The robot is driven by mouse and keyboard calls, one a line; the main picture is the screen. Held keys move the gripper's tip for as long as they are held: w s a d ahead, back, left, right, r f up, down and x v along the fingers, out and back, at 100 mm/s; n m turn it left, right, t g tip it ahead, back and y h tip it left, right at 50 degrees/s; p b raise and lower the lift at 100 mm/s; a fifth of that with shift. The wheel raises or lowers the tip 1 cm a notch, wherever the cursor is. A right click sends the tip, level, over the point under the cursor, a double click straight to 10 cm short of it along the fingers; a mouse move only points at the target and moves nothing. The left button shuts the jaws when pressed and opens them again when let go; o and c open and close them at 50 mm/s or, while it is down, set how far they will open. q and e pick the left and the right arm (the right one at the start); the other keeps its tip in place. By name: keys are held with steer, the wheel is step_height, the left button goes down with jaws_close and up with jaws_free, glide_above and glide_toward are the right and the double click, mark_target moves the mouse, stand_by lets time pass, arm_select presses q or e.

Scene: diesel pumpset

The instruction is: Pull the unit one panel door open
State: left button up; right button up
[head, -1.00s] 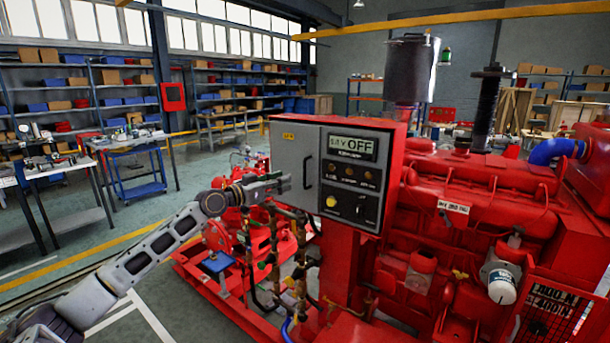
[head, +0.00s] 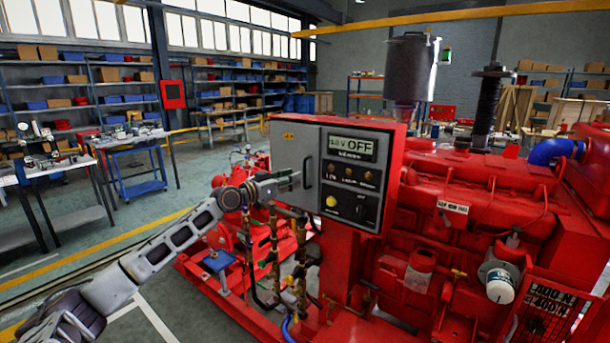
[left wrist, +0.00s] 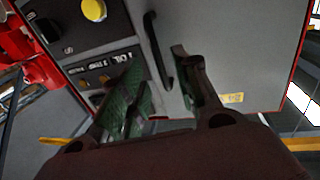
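The unit one panel is a red box (head: 398,150) with a grey door (head: 291,150) on its left and a dark control face (head: 350,190) on its right. The door appears closed. A dark upright handle (head: 306,172) is on the door; it also shows in the left wrist view (left wrist: 155,45). My left gripper (head: 296,179) is at the handle's height, just in front of the door. In the left wrist view its green-padded fingers (left wrist: 156,62) are apart, with the handle between them in the picture. Contact with the handle cannot be told. My right gripper is out of view.
The red engine (head: 480,200) fills the right side. Pipes and valves (head: 275,250) stand below the door and gripper. A blue trolley (head: 138,170) and workbench stand further back left. Open floor (head: 110,225) lies to the left of the pumpset.

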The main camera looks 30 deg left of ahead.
mark_target(305, 185)
arm_select(q)
steer(key=shift+p+x, duration=0.8)
steer(key=shift+x, duration=2.55)
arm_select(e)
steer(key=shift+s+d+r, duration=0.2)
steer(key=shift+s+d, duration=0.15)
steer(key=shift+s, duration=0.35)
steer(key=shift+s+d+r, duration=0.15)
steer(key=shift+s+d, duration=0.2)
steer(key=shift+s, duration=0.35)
arm_select(q)
steer(key=shift+c, duration=0.4)
steer(key=c, duration=0.5)
jaws_close()
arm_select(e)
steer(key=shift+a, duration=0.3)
